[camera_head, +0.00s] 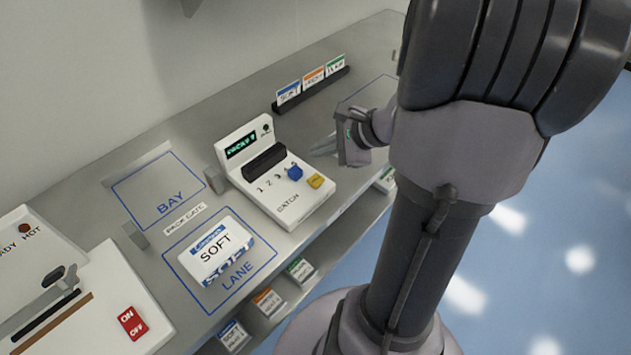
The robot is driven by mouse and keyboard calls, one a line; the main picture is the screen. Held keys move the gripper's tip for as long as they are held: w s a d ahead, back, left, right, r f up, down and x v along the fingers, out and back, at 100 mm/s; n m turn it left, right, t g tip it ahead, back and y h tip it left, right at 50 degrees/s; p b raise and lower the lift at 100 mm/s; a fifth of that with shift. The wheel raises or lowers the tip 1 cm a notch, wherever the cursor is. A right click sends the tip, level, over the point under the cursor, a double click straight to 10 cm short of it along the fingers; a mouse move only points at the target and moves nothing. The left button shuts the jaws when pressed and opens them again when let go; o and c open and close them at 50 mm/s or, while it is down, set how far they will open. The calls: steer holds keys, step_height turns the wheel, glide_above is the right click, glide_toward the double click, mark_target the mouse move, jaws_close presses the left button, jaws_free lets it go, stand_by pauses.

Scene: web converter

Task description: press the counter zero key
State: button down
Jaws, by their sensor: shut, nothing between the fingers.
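The counter (285,195) is a white box on the grey bench with a raised head and a lit green display (241,146). Its sloped face carries printed digits, a blue key (295,173) and a yellow key (315,181). The yellow key's lettering is too small to read, and I cannot tell from its label which key is zero. My gripper (322,147) is shut and empty, to the right of the counter's head and apart from the keys. My arm covers the right of the view.
A SOFT pack (213,252) sits in the LANE outline left of the counter. The BAY outline (153,190) is empty. A sealer with a red ON/OFF switch (132,323) stands far left. A card rack (311,90) stands behind my gripper. Several packs sit on a lower shelf.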

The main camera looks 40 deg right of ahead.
mark_target(313, 178)
step_height(313, 178, down, 6)
steer(key=b, duration=0.4)
steer(key=shift+f+b, duration=0.2)
steer(key=shift+b, duration=0.2)
steer(key=shift+f, duration=0.15)
stand_by(1.3)
steer(key=shift+f+b, duration=0.25)
steer(key=shift+b, duration=0.25)
steer(key=shift+f+b, duration=0.85)
stand_by(0.5)
steer(key=shift+r, duration=0.15)
steer(key=shift+r+p, duration=1)
steer(key=shift+r, duration=0.1)
steer(key=shift+r, duration=0.1)
step_height(313, 178, up, 5)
steer(key=p, duration=0.4)
